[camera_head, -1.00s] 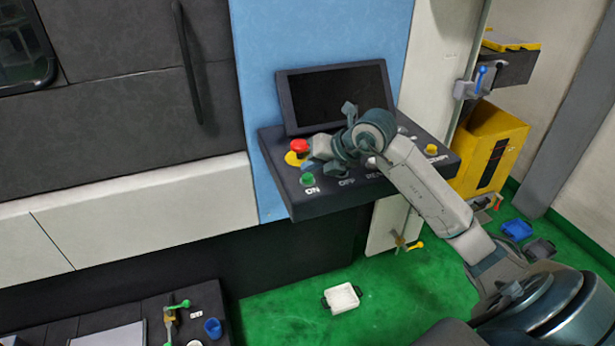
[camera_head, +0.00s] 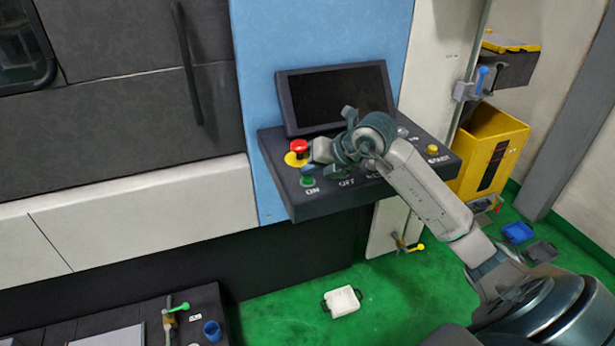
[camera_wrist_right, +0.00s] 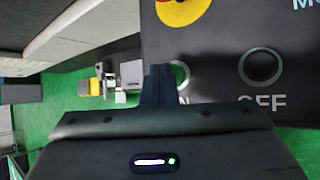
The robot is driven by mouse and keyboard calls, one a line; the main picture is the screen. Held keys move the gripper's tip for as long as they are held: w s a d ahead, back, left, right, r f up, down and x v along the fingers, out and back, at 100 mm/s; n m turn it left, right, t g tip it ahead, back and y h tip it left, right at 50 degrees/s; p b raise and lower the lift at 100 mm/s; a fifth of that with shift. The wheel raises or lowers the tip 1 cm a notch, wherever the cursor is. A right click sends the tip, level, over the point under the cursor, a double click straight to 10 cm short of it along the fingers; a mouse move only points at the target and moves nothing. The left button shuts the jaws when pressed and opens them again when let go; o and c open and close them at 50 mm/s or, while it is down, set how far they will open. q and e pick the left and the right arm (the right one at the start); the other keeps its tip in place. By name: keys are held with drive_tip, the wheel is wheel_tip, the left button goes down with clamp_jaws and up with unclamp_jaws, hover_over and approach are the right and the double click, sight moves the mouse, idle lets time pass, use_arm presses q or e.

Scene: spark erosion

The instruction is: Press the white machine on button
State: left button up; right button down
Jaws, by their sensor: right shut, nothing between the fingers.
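The green ON button (camera_head: 306,181) sits at the front left of the dark control panel (camera_head: 340,199) on the white and grey machine. My right gripper (camera_head: 313,165) is shut and empty, just above and behind the button in the head view. In the right wrist view the closed fingers (camera_wrist_right: 159,86) cover part of the ON button (camera_wrist_right: 181,72) and its label. I cannot tell whether they touch it. The OFF button (camera_wrist_right: 262,66) lies to the right there, uncovered. My left gripper is not in view.
A red emergency stop (camera_head: 299,147) on a yellow base stands close behind the ON button. A dark screen (camera_head: 335,95) rises at the panel's back. A yellow START button (camera_head: 432,149) is at the right. A white tray (camera_head: 342,301) lies on the green floor.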

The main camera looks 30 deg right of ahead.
sight(312, 179)
drive_tip(key=shift+f, duration=0.15)
idle(0.3)
drive_tip(key=shift+r+p, duration=0.35)
drive_tip(key=shift+r, duration=0.5)
drive_tip(key=shift+r+p, duration=1.55)
drive_tip(key=shift+r, duration=1)
drive_tip(key=shift+f, duration=0.1)
